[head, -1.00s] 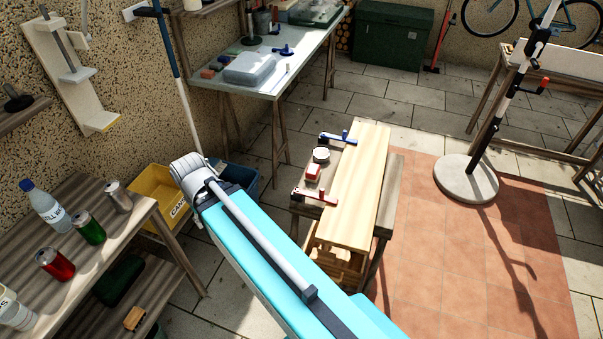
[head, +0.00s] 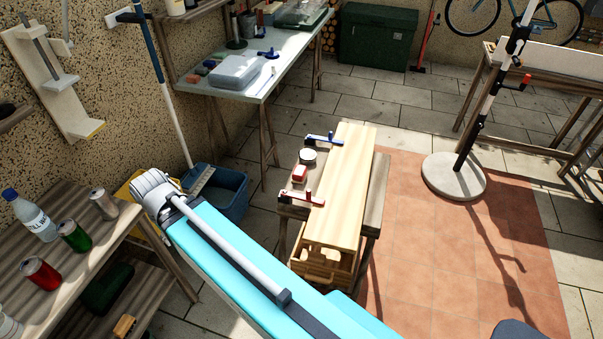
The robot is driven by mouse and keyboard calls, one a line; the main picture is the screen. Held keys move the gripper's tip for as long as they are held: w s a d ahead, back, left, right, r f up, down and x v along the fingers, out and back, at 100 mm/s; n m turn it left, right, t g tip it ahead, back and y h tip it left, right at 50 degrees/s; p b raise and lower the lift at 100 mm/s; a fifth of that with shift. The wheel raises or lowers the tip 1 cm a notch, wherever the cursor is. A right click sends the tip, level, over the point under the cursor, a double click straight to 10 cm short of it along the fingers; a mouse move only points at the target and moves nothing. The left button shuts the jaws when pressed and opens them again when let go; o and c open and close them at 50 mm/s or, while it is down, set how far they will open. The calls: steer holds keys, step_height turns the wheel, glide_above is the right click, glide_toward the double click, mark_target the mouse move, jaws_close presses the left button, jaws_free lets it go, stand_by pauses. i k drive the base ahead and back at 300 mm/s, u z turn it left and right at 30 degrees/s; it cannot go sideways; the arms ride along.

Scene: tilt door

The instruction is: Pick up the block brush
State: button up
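I cannot tell for sure which thing is the block brush. One candidate is a small orange-brown block (head: 124,326) on the lower shelf at the bottom left, with a dark underside. Another is a small red block (head: 299,174) with a pale lower part, on the workbench between a white round tin (head: 308,157) and a red clamp. My teal arm stretches from the bottom middle up to the left and ends in view at a whitish joint. My gripper does not show. Nothing visible touches either block.
The left shelf (head: 73,265) holds a bottle and cans. A blue bin (head: 236,202) and a yellow bin stand behind my arm. The workbench (head: 368,220) carries a long pale plank (head: 342,190). A round-based stand (head: 454,178) is at the right. The tiled floor (head: 440,260) is mostly clear.

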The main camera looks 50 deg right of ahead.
mark_target(299, 175)
steer(key=z, duration=0.1)
steer(key=k, duration=1.2)
steer(key=z, duration=1.55)
steer(key=i, duration=1)
